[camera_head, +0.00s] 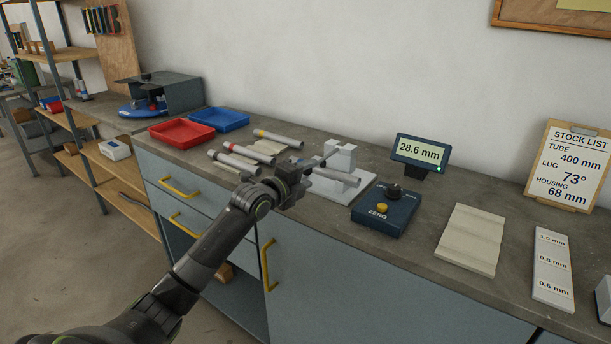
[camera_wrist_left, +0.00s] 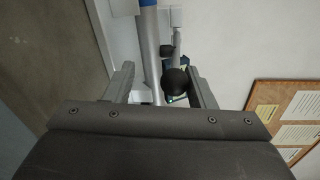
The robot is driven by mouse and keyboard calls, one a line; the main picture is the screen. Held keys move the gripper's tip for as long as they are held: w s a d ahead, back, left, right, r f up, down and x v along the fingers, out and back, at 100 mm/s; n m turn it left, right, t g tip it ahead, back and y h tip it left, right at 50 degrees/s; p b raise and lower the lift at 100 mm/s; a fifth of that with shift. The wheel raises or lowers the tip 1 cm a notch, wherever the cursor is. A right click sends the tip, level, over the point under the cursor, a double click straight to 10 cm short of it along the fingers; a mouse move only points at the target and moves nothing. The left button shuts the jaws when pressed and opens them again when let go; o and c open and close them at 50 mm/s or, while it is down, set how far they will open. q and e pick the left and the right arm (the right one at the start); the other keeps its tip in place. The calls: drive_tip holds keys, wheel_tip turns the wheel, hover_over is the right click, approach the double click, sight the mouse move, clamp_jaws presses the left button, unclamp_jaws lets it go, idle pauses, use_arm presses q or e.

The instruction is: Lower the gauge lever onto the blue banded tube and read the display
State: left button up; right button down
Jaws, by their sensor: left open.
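The white gauge stand (camera_head: 341,157) stands on the bench, with a grey tube (camera_head: 337,176) lying across it. In the left wrist view this tube (camera_wrist_left: 150,50) shows a blue band (camera_wrist_left: 148,3) at the upper end. The lever (camera_wrist_left: 178,42) runs alongside the tube and ends in a black ball knob (camera_wrist_left: 175,81). My left gripper (camera_head: 300,174) is at the near left side of the gauge. In the left wrist view its open fingers (camera_wrist_left: 161,86) stand either side of the knob; contact cannot be told. The display (camera_head: 420,151) reads 28.6 mm. My right gripper is not in view.
Several banded tubes (camera_head: 278,138) lie left of the gauge, beyond my left gripper. A red tray (camera_head: 181,132) and blue tray (camera_head: 219,119) are farther left. A ZERO box (camera_head: 380,221) with a yellow button sits right of the gauge.

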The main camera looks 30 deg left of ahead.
use_arm(q)
drive_tip(key=shift+o, duration=0.7)
drive_tip(key=shift+a+f, duration=0.1)
drive_tip(key=shift+f, duration=0.45)
drive_tip(key=shift+s, duration=0.1)
drive_tip(key=shift+s+r+p, duration=0.1)
drive_tip(key=shift+s+p, duration=0.25)
drive_tip(key=shift+p, duration=0.2)
drive_tip(key=shift+s+r+p, duration=0.2)
drive_tip(key=shift+s+p, duration=0.15)
drive_tip(key=shift+s, duration=0.35)
drive_tip(key=shift+s+a+r+p, duration=0.15)
drive_tip(key=shift+s+a+p, duration=0.1)
drive_tip(key=shift+s+p, duration=0.5)
drive_tip(key=shift+s+a+r+p, duration=0.1)
drive_tip(key=shift+s+a+p, duration=0.2)
drive_tip(key=shift+s, duration=0.75)
drive_tip(key=s+r+p, duration=0.1)
drive_tip(key=s+p, duration=1)
drive_tip(key=s, duration=0.2)
drive_tip(key=shift+s+a+r, duration=0.3)
drive_tip(key=shift+a+r, duration=0.1)
